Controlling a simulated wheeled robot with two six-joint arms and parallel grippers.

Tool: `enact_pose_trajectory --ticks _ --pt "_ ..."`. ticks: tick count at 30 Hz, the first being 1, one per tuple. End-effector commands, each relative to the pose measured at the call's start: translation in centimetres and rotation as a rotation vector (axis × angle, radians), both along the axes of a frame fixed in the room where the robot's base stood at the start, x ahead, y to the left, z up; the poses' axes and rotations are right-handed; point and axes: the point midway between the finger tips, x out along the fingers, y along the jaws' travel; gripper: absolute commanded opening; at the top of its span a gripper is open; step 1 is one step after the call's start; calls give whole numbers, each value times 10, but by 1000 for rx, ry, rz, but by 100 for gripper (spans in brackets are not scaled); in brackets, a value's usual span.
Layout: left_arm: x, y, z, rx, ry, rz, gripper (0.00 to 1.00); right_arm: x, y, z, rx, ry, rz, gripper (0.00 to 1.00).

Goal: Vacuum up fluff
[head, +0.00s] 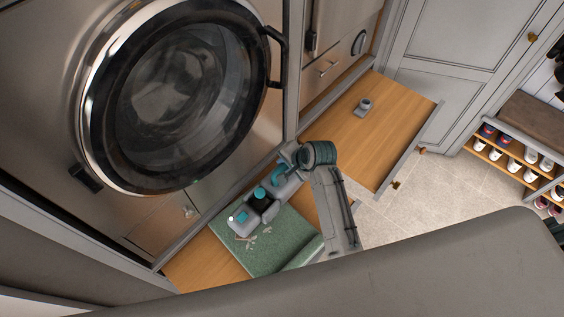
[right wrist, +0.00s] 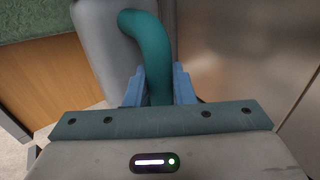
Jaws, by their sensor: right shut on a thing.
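A grey hand vacuum (head: 243,222) with teal parts is over the green mat (head: 285,239) on the wooden bench. Whitish fluff (head: 251,241) lies on the mat just in front of the vacuum's nozzle end. My right gripper (head: 277,176) is shut on the vacuum's teal handle. In the right wrist view the curved teal handle (right wrist: 146,45) sits between the blue fingertips of the gripper (right wrist: 158,88), with the grey body behind it. I cannot tell whether the nozzle touches the mat. My left gripper is not in view.
A washing machine (head: 180,95) with a round door stands behind the mat. A small grey stand (head: 364,106) is on the clear wooden surface (head: 385,130) at the right. A shoe rack (head: 510,150) and tiled floor (head: 430,205) are further right.

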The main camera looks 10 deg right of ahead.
Motion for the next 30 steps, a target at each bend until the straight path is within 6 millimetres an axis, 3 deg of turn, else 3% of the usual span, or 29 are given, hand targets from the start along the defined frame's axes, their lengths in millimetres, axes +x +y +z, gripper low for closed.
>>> enact_pose_trajectory --ticks 30 --pt "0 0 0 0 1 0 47 39 -52 2 0 -3 -1 0"
